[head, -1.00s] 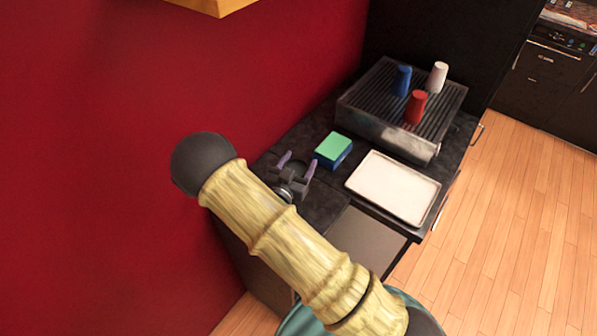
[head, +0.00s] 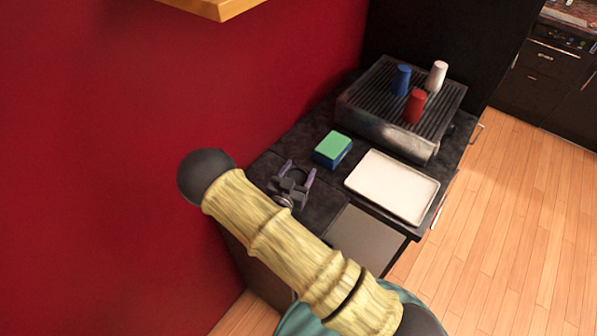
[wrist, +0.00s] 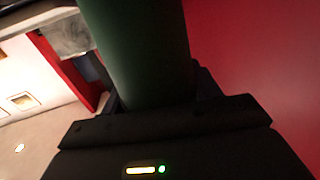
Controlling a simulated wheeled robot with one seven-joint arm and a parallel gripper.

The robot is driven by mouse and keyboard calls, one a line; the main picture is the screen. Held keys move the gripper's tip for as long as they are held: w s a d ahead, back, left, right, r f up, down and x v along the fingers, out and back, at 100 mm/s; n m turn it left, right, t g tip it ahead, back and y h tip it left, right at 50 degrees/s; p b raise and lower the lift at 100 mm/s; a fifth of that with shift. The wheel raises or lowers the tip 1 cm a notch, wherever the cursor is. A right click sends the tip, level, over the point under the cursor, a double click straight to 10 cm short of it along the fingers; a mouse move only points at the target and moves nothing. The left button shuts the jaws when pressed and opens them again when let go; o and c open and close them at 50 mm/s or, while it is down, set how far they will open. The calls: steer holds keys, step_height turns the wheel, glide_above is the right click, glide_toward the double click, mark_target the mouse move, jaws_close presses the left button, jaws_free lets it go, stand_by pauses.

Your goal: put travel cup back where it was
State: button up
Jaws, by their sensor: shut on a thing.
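My gripper (head: 298,171) is over the dark counter, left of the green-and-blue block in the head view. Its two purplish fingers stand apart around something dark. In the wrist view, my gripper (wrist: 155,108) is shut on a dark green cylinder (wrist: 140,50), which looks like the travel cup. The cylinder runs up out of the top of that view, so its far end is hidden. In the head view I cannot make out the cup's shape or tell whether it touches the counter.
A green-and-blue block (head: 333,150) and a white tray (head: 392,186) lie on the counter (head: 318,205). Behind them, a ribbed metal unit (head: 385,135) carries blue (head: 401,80), white (head: 437,76) and red (head: 415,106) cups. A red wall (head: 120,90) borders the left. A wooden shelf (head: 212,8) hangs above.

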steer(key=o, duration=0.7)
steer(key=shift+w+r, duration=0.1)
steer(key=shift+r, duration=0.05)
steer(key=shift+s+f, duration=0.2)
steer(key=shift+s, duration=0.05)
steer(key=b+v, duration=0.2)
steer(key=v, duration=0.4)
steer(key=b+v, duration=0.2)
steer(key=v, duration=0.3)
steer(key=shift+s+a+r+b, duration=0.2)
steer(key=shift+s+r+b, duration=0.05)
steer(key=shift+s+b, duration=0.15)
steer(key=shift+w, duration=0.15)
